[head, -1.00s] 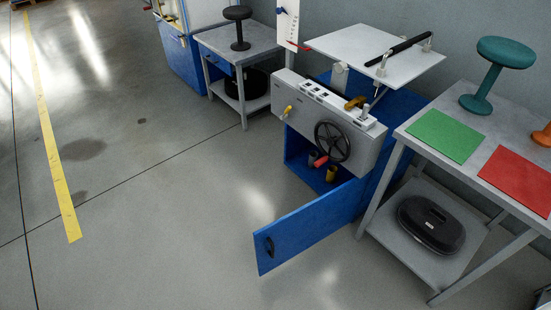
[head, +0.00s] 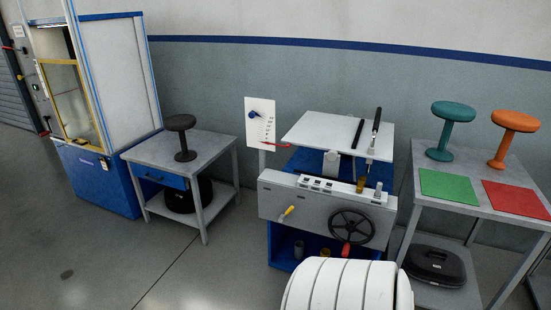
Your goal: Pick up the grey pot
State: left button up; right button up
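A small dark grey pot (head: 298,250) stands inside the open blue cabinet (head: 281,240) under the grey machine (head: 305,207). A yellow pot (head: 325,252) is beside it on the right, partly covered. A large white ribbed part of my own arm covers the lower middle of the view, hiding the cabinet's lower right. Neither gripper shows in the view, so I cannot see their state.
A black handwheel (head: 351,227) and red handle (head: 346,250) are at the machine's front. A table with a black stool (head: 181,137) stands left. A table with green (head: 448,186) and red (head: 515,197) mats stands right. Floor is clear front left.

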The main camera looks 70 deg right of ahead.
aim_at(299, 250)
jog(key=i+l+z, duration=0.1)
jog(key=i+z, duration=0.55)
jog(key=z, duration=0.15)
jog(key=i+z, duration=0.4)
jog(key=i+j+z, duration=0.25)
jog(key=z, duration=0.15)
